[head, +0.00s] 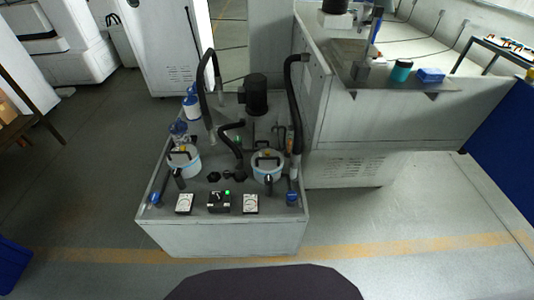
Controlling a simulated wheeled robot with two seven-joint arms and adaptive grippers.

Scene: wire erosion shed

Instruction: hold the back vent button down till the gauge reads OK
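A grey tank unit (225,240) stands on the floor ahead of me in the head view. Two white filter canisters with black handles stand on it, a left one (189,164) and a right one (262,174). Small yellow spots show near their lids; I cannot tell whether either is the back vent button. Along the front edge lie a left white-faced gauge (184,204), a right white-faced gauge (251,204) and, between them, a black box (218,202) with a green light. The gauge readings are too small to read. Neither of my grippers is in view.
Black hoses (294,105) and a black motor (256,95) rise at the tank's back. Blue-handled valves (292,198) sit at its front corners. A large grey machine (400,125) stands close on the right. Floor is open on the left and front right.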

